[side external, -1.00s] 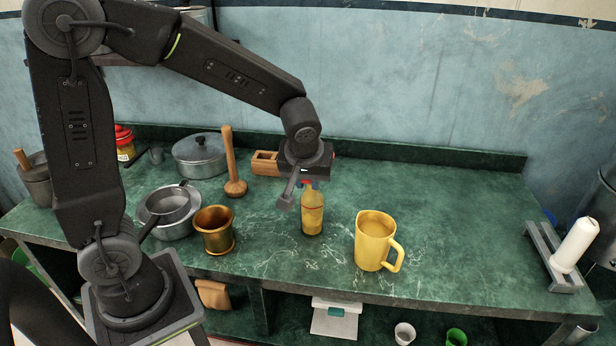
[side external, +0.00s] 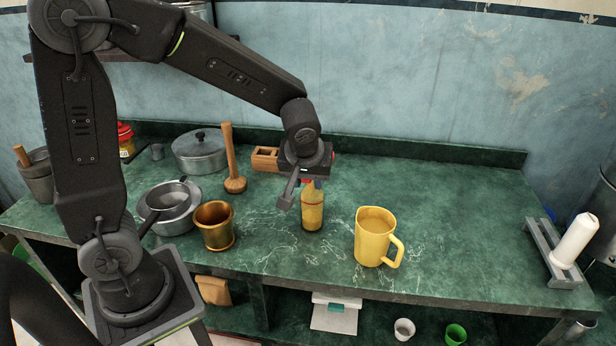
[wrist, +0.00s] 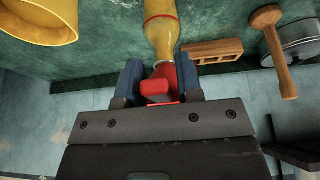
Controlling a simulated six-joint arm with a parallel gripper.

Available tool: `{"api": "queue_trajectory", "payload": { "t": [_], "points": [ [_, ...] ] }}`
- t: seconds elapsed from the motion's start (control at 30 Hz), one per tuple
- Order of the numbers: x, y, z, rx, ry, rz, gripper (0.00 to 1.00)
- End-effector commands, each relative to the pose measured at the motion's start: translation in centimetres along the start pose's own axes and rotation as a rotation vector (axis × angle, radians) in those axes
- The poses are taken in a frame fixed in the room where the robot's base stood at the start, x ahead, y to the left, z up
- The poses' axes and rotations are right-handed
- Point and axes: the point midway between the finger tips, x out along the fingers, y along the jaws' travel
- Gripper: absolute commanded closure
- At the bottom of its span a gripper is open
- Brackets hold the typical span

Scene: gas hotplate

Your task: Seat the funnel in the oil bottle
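The oil bottle (side external: 312,210) is an upright yellow bottle near the middle of the green counter. It also shows in the wrist view (wrist: 160,25), with its neck towards my gripper. The red funnel (wrist: 160,86) sits between my gripper's two blue fingers (wrist: 160,84), which look shut on it. In the side view only a little red (side external: 308,181) shows at the bottle's mouth, under my gripper (side external: 303,182). The funnel is in line with the bottle neck. Its spout is hidden, so I cannot tell whether it is inside the mouth.
A yellow jug (side external: 374,238) stands just right of the bottle. The counter right of the jug is clear up to a paper-roll holder (side external: 556,260).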

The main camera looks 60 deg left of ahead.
Motion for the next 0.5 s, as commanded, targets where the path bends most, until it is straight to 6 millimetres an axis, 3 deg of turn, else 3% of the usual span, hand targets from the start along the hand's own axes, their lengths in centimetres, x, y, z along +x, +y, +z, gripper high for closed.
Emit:
{"api": "queue_trajectory", "payload": {
  "t": [0.17, 0.5],
  "points": [
    [-0.01, 0.00, 0.00, 0.000, 0.000, 0.000, 0.50],
    [-0.64, 0.03, -0.04, 0.000, 0.002, 0.001, 0.50]
  ]
}}
